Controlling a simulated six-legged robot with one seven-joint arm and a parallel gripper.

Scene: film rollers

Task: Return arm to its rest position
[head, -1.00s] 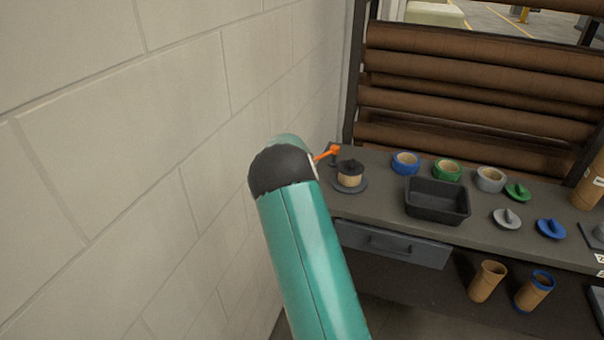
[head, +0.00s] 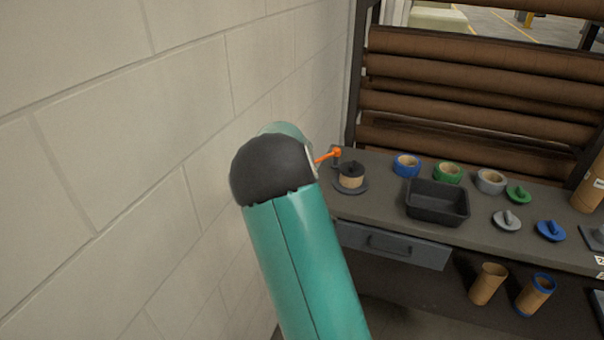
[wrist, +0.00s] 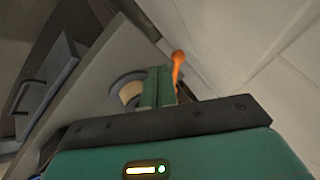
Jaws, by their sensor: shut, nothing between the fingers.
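My arm (head: 300,250), teal with a dark joint, rises at the centre of the head view, close to the block wall. My gripper is hidden behind the arm there. In the wrist view my gripper (wrist: 157,72) shows its two teal fingers shut together, with nothing between them. Beyond the fingers is a tan roll on a dark round base (wrist: 130,92), partly covered by them. An orange-knobbed handle (wrist: 178,62) appears just right of the fingertips; I cannot tell how far off it is.
The block wall (head: 110,130) fills the left. The workbench (head: 385,205) holds a black tray (head: 437,215), blue, green and grey rings, and several lids. A drawer (head: 392,245) is under its left end. Brown rolls (head: 475,75) fill the rack behind.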

